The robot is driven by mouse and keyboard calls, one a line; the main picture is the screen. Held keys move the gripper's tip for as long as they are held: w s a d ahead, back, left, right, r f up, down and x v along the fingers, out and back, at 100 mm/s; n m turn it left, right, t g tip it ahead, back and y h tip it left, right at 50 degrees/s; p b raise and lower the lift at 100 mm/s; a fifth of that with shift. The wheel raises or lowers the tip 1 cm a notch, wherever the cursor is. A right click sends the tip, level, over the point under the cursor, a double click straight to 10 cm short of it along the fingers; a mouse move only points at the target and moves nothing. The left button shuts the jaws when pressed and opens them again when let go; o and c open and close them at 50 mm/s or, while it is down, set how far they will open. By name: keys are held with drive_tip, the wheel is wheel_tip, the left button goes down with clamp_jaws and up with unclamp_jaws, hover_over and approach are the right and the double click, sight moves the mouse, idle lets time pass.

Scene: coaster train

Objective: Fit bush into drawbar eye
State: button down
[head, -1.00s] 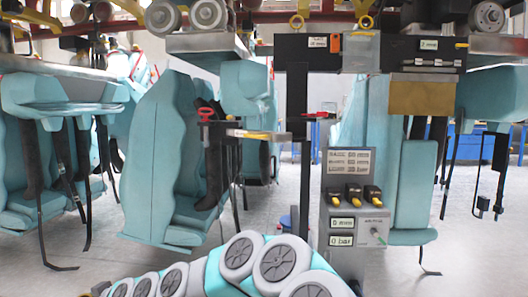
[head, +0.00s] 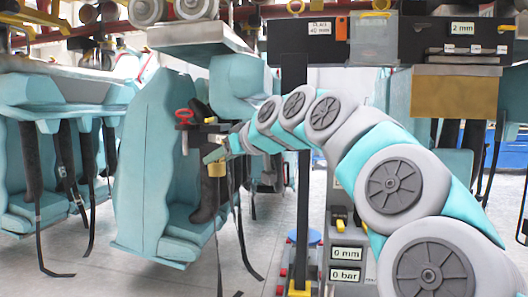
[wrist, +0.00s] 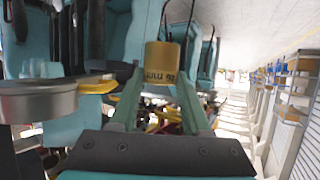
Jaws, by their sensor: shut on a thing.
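A brass-coloured bush (wrist: 165,62), marked with what looks like 26 mm upside down, is between the green fingers of my gripper (wrist: 160,78) in the wrist view. My gripper is shut on it. In the head view my gripper (head: 213,152) is small and partly hidden beside a teal seat, with the bush (head: 217,168) just below it. A round grey metal part (wrist: 40,100) is at the left of the wrist view, apart from the bush. I cannot tell which part is the drawbar eye.
A red-handled clamp (head: 185,118) is just left of my gripper. Teal seats (head: 155,170) with hanging straps crowd the left. A dark post (head: 303,200) and a gauge panel (head: 346,252) reading 0 mm and 0 bar stand right. A black box row (head: 440,40) hangs above.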

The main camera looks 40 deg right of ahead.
drive_tip(key=s+r+h, duration=0.1)
drive_tip(key=s+r, duration=0.9)
drive_tip(key=s, duration=0.1)
drive_tip(key=shift+m, duration=0.3)
drive_tip(key=shift+w+d+f+p, duration=0.3)
drive_tip(key=shift+w+d+f, duration=0.15)
drive_tip(key=shift+w+d, duration=1.3)
drive_tip(key=shift+w+d+f+p, duration=0.35)
drive_tip(key=shift+w+d, duration=0.7)
drive_tip(key=shift+d, duration=1.35)
drive_tip(key=shift+w+d+f+p, duration=0.25)
drive_tip(key=shift+w+d+f, duration=0.25)
drive_tip(key=shift+w+d, duration=1.25)
drive_tip(key=shift+s+d+f, duration=0.15)
drive_tip(key=shift+f, duration=0.3)
drive_tip(key=shift+s+d+f, duration=0.1)
drive_tip(key=shift+d+f, duration=0.05)
drive_tip(key=shift+f, duration=0.3)
drive_tip(key=shift+f, duration=0.1)
drive_tip(key=shift+c, duration=1.8)
unclamp_jaws()
